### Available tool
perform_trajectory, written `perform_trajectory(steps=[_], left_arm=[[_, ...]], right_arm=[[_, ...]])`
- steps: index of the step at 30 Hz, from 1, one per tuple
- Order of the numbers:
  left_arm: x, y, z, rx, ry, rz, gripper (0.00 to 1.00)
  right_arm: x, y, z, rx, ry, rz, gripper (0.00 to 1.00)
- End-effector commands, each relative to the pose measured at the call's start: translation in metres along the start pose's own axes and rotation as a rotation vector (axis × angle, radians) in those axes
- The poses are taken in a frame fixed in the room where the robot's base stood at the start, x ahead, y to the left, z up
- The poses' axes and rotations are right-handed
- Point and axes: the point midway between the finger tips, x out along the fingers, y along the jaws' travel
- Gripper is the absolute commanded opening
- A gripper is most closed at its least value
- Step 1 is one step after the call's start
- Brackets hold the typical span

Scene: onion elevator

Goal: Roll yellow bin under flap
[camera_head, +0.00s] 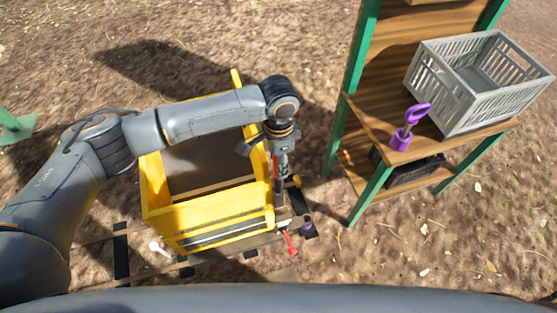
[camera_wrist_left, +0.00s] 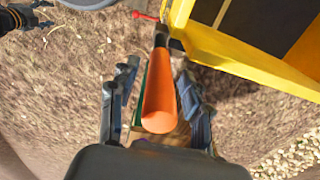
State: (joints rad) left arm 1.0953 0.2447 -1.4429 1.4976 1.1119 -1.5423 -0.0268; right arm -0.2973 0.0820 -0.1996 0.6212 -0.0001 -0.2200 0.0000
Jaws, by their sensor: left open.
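The yellow bin (camera_head: 215,214) is open-topped and stands at the centre of the head view, on a dark track. My left arm reaches across it from the left. My left gripper (camera_head: 281,203) points down at the bin's right front corner. In the left wrist view, the open fingers (camera_wrist_left: 158,78) are on either side of an orange handle (camera_wrist_left: 160,100); contact is unclear. The handle's far end is beside the yellow bin's edge (camera_wrist_left: 245,55). I cannot identify a flap. My right gripper is not in view.
A wooden shelf with green posts (camera_head: 357,90) stands at right, holding a grey crate (camera_head: 487,110) and a purple shovel (camera_head: 400,138). A dark crate (camera_head: 413,174) is lower down. Track pieces (camera_head: 121,255) lie at lower left. Open dirt ground lies behind the bin.

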Motion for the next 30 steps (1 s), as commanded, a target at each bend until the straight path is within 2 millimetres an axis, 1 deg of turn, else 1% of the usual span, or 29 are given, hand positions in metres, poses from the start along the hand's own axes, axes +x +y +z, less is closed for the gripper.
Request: perform_trajectory(steps=[1, 4, 8, 14, 15, 17, 18, 20, 21, 22, 30], left_arm=[[0.005, 0.000, 0.000, 0.000, -0.001, 0.001, 0.48], [0.013, 0.000, 0.000, 0.001, -0.001, 0.000, 0.48], [0.017, 0.000, 0.000, 0.001, 0.001, -0.001, 0.48], [0.017, 0.000, 0.000, 0.001, 0.001, -0.001, 0.48], [0.017, 0.000, 0.000, 0.001, 0.001, -0.001, 0.44], [0.017, 0.000, 0.000, 0.001, 0.001, -0.001, 0.32], [0.017, 0.000, 0.000, 0.001, 0.001, -0.001, 0.24], [0.017, 0.000, 0.000, 0.001, 0.001, -0.001, 0.12], [0.017, 0.000, 0.000, 0.001, 0.001, -0.001, 0.03], [0.017, 0.000, 0.000, 0.001, 0.001, -0.001, 0.00], [0.017, -0.002, 0.001, 0.000, 0.000, 0.000, 0.00]], right_arm=[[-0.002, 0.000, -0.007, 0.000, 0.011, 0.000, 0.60], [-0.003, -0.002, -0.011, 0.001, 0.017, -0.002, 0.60], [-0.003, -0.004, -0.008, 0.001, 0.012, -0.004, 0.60], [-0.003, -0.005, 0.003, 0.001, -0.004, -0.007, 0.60], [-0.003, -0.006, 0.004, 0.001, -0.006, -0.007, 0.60], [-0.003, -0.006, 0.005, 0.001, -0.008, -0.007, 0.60], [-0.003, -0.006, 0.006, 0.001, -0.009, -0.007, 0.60], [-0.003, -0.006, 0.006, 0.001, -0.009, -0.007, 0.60], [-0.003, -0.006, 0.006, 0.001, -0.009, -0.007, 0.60], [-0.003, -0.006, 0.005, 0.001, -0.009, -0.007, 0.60], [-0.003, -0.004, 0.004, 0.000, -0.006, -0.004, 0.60]])
